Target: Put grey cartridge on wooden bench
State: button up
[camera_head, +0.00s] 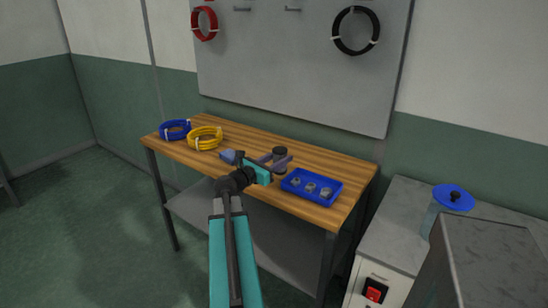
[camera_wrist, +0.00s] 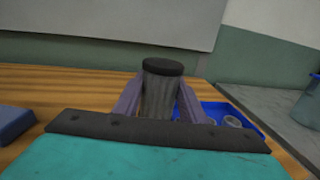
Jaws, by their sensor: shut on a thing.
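The grey cartridge (camera_wrist: 158,95), with a black cap, stands upright between the two purple-grey fingers of my gripper (camera_wrist: 160,100). The gripper is shut on it. In the head view the cartridge (camera_head: 280,153) and my gripper (camera_head: 277,162) are over the right-middle part of the wooden bench (camera_head: 236,133), just left of a blue tray. My gripper body hides the cartridge's lower end in the wrist view, so I cannot tell whether it touches the bench top.
The blue tray (camera_head: 296,190) holds 3 small grey round parts. A blue cable coil (camera_head: 175,131) and a yellow one (camera_head: 205,136) lie at the bench's left. A small blue object (camera_head: 228,156) is left of my gripper. A grey cabinet (camera_head: 386,222) stands right.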

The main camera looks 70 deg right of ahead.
jog(key=w+d, duration=0.4)
jog(key=d, duration=0.3)
jog(key=shift+w+f+p, duration=0.2)
jog(key=shift+f+p, duration=0.2)
jog(key=shift+p, duration=0.05)
jog(key=shift+d, duration=0.15)
jog(key=shift+w+d, duration=0.15)
jog(key=shift+w+d+f, duration=0.1)
jog(key=shift+d+f, duration=0.1)
jog(key=shift+f+p, duration=0.35)
jog(key=shift+f, duration=1.25)
jog(key=shift+f, duration=0.2)
jog(key=o, duration=1.1)
jog(key=shift+a+r, duration=0.15)
jog(key=shift+r, duration=0.05)
